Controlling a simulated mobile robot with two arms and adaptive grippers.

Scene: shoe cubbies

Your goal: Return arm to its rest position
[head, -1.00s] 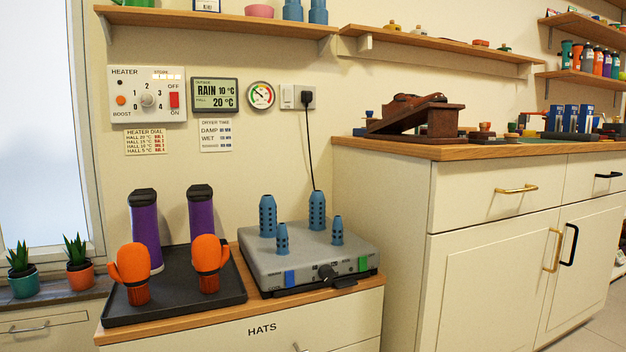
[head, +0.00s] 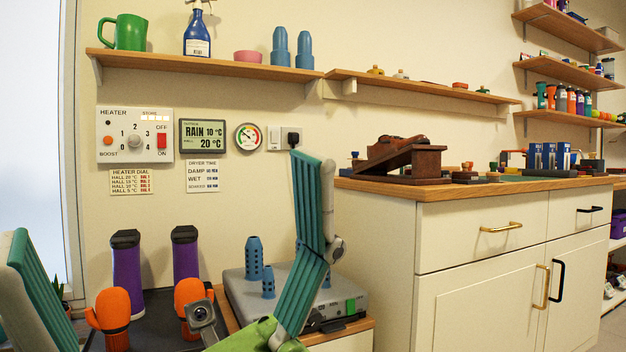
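My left gripper (head: 162,195) is large and close to the camera at the lower left of the head view. Its two teal ribbed fingers are spread wide, one at the left edge and one near the middle, with a green body low between them. Nothing is held between the fingers. The gripper covers parts of the tray, the mittens and the grey dryer behind it. My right gripper is not in view.
Orange mittens (head: 112,310) and purple boots (head: 127,270) stand behind the gripper. The grey dryer (head: 345,293) with blue pegs is behind the right finger. A wall shelf (head: 210,65) is above; a wooden-topped cabinet (head: 470,192) is at right.

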